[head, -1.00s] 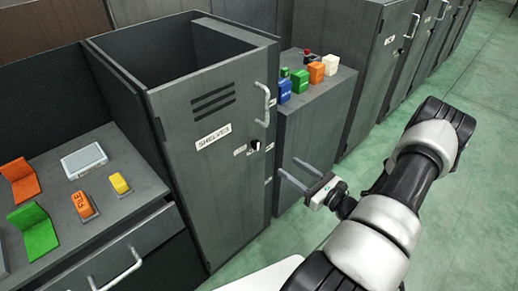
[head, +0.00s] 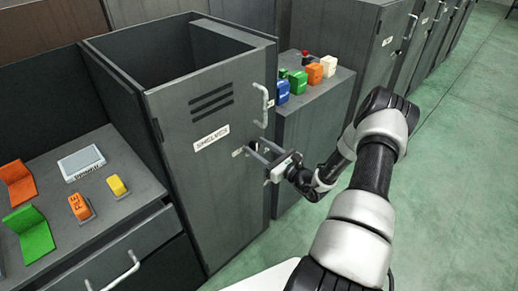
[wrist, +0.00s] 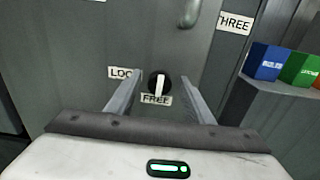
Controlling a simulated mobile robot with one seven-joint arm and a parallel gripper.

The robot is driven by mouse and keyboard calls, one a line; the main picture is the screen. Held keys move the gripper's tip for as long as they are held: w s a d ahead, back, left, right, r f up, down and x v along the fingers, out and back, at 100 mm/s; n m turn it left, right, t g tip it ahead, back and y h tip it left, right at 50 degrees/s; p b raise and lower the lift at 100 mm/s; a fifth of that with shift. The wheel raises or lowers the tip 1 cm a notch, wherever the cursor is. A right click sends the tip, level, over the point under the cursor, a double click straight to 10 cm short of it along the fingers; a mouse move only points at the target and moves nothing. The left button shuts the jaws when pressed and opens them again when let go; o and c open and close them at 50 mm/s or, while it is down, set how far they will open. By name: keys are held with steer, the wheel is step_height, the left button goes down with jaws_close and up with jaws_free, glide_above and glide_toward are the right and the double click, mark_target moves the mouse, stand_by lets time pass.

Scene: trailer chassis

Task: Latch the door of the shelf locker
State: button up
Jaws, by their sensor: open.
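The shelf locker (head: 205,185) is a dark grey cabinet with a "SHELVES" label on its front door (head: 190,108). The door looks shut or nearly so; I cannot tell exactly. A vertical handle (head: 265,105) is at its right edge. In the wrist view, a round black latch knob (wrist: 159,84) with a white upright pointer sits on the door, with a "FREE" label (wrist: 156,100) below and a "LOCK" label (wrist: 124,73) at upper left. The pointer is roughly vertical, toward "FREE". My gripper (head: 257,150) is open, its two fingers on either side of the knob in view; contact is not visible.
To the right, a lower grey cabinet (head: 310,125) carries blue (head: 283,92), green, orange and white blocks. At left, a desk top (head: 110,215) holds a grey device, colored blocks and bent plates. Open green floor (head: 455,170) lies at right.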

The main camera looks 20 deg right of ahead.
steer(key=c, duration=1)
steer(key=shift+n, duration=0.3)
steer(key=n+b, duration=0.2)
steer(key=n, duration=0.2)
steer(key=shift+f+n, duration=0.15)
steer(key=shift+n, duration=0.15)
steer(key=n+b, duration=0.2)
steer(key=n, duration=0.2)
steer(key=shift+s+a+f, duration=0.1)
steer(key=n+b, duration=0.3)
steer(key=n, duration=0.2)
steer(key=shift+f+n+b, duration=0.1)
steer(key=shift+n+b, duration=0.2)
steer(key=shift+n, duration=0.1)
steer(key=shift+n+b, duration=1.25)
steer(key=shift+n, duration=0.15)
